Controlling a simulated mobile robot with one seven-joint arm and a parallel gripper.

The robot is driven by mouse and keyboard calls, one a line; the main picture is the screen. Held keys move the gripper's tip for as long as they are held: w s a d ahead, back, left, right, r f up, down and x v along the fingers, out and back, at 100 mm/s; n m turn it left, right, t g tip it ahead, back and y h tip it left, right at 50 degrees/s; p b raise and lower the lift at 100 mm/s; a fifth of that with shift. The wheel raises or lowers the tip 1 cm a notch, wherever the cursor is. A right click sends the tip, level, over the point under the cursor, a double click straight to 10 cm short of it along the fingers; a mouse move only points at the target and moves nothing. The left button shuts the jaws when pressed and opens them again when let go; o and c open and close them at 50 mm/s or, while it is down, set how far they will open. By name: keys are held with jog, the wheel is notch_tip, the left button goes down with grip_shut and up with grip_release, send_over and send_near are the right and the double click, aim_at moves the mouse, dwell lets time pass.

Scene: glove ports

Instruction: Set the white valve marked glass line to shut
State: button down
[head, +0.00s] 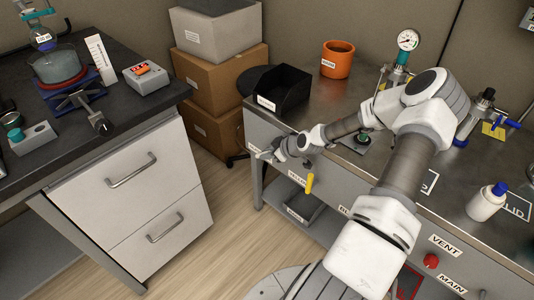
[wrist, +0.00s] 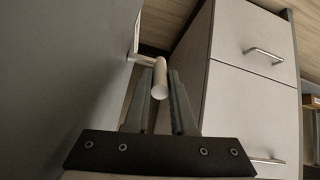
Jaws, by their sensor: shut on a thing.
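A white, rounded valve handle (wrist: 160,80) sticks out from a grey panel face (wrist: 75,60) on a short stem in the wrist view. My gripper (wrist: 161,84) has a finger on each side of the handle and is shut on it. In the head view my gripper (head: 264,154) is at the left front corner of the steel bench, at its front panel. The white handle is too small and too covered by the gripper to make out there. The marking of this valve cannot be read in either view.
A yellow handle (head: 309,183) hangs on the bench front just right of my gripper. A red knob (head: 431,260) is further right, by the VENT label (head: 445,246). A white drawer cabinet (head: 130,195) stands to the left, with floor (head: 225,225) between.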

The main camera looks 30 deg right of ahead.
dwell(0.4)
jog(key=c, duration=0.8)
grip_release()
jog(key=shift+o, duration=0.2)
jog(key=p+v, duration=0.5)
jog(key=v, duration=1.2)
jog(key=shift+s, duration=0.25)
jog(key=shift+d, duration=0.15)
